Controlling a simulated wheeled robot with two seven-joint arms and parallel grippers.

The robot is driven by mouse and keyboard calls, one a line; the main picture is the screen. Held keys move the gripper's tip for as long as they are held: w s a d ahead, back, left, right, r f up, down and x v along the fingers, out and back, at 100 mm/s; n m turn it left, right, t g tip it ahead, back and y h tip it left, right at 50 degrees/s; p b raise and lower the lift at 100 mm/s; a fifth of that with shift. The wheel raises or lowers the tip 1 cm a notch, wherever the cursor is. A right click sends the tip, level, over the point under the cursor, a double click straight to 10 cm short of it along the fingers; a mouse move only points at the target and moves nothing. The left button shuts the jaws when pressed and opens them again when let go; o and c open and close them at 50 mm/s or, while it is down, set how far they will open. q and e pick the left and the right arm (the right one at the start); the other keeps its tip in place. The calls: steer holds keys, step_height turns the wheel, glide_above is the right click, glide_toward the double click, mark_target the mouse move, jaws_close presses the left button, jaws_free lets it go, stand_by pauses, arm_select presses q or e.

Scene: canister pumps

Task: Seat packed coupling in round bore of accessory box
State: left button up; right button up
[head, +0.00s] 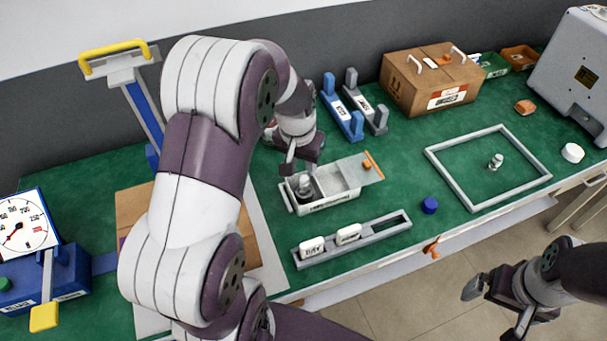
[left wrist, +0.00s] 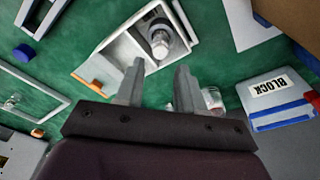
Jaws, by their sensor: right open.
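The accessory box (head: 343,197) is a pale box with an orange-edged lid part; it also shows in the left wrist view (left wrist: 205,22). A grey metal coupling (head: 305,186) stands in the box's left end; in the left wrist view the coupling (left wrist: 160,42) sits at a dark round opening. I cannot tell how deep it sits. My left gripper (head: 300,168) is just above that end of the box. In the left wrist view its fingers (left wrist: 160,66) are apart with nothing between them. My right gripper (head: 493,306) is open and empty, off the table's front edge.
A grey frame (head: 436,171) surrounds another small metal fitting (head: 495,161). A tray with two white blocks (head: 348,234) lies in front of the box, a blue cap (head: 429,205) to its right. Blue and grey holders (head: 343,110) and a cardboard box (head: 430,80) stand behind.

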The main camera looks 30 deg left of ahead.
arm_select(q)
steer(key=s+d+r+m, duration=0.1)
steer(key=s+d, duration=0.7)
steer(key=s, duration=0.4)
steer(key=shift+s+r, duration=0.15)
steer(key=shift+r, duration=0.15)
